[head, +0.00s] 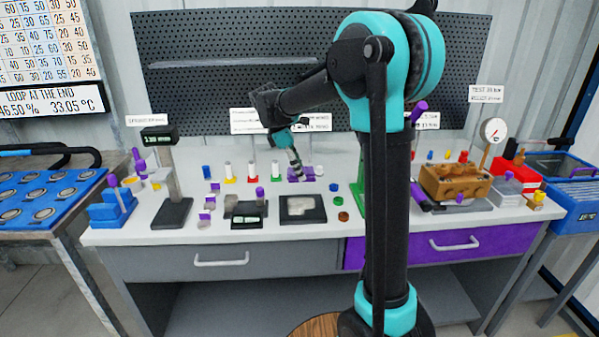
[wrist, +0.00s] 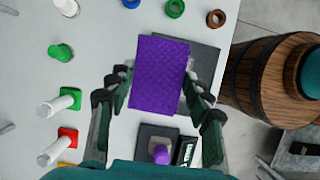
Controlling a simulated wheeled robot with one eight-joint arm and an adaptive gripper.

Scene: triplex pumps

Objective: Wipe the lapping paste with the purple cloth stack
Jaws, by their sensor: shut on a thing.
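The purple cloth stack (wrist: 160,73) is a textured rectangle between the fingers of my gripper (wrist: 157,98) in the wrist view. My gripper is shut on it. In the head view my gripper (head: 297,172) is at the back middle of the bench, with the purple cloth stack (head: 301,175) at its tips. The lapping paste (head: 300,207) is a pale grey patch on a dark square plate (head: 288,218) nearer the bench front.
A small display device with a purple knob (head: 247,208) stands left of the plate. Several coloured rings (head: 337,200) lie to its right. White cylinders on coloured bases (head: 252,172) stand left of my gripper. A wooden barrel (wrist: 270,78) stands beyond the bench edge.

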